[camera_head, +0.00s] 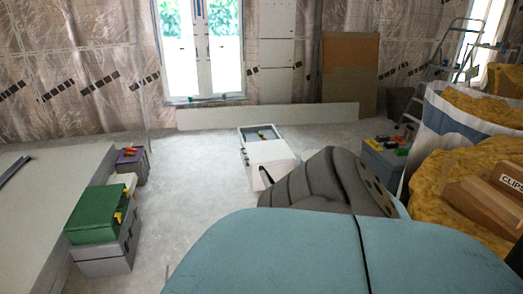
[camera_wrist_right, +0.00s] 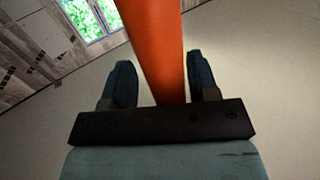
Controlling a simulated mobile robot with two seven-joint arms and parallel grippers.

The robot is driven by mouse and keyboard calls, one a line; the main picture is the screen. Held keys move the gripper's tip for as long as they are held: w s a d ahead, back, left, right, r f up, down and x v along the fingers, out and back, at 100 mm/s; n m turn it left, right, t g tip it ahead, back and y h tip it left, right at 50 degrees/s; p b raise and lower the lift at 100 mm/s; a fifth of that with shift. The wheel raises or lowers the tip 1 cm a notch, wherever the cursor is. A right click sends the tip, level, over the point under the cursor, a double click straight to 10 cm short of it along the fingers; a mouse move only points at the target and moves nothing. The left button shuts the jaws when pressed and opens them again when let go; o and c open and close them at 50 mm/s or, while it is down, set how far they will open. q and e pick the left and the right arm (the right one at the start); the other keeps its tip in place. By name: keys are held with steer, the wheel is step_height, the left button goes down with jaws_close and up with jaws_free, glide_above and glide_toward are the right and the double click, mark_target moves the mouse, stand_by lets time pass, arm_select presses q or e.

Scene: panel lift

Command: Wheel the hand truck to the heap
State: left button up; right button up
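In the right wrist view an orange bar (camera_wrist_right: 166,50) runs down between the two fingers of my right gripper (camera_wrist_right: 162,80). It looks like part of the hand truck; the rest of the truck is not in view. The fingers stand apart on either side of the bar, with a pale gap at the left finger and the bar close to the right one. The bar's lower end is hidden behind the dark palm. In the head view yellow, lumpy material (camera_head: 445,160) is piled at the right. I cannot tell if it is the heap. My left gripper is not in view.
A pale panel stack (camera_head: 40,200) lies at the left, with a green case (camera_head: 95,215) on a grey box beside it. A white box (camera_head: 268,155) stands mid-floor. A stepladder (camera_head: 455,50) stands at the back right. Floor between the cases and white box is clear.

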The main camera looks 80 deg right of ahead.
steer(key=shift+a, duration=0.1)
steer(key=p+v, duration=0.4)
steer(key=v, duration=0.9)
steer(key=shift+s+a, duration=0.2)
steer(key=shift+s, duration=0.1)
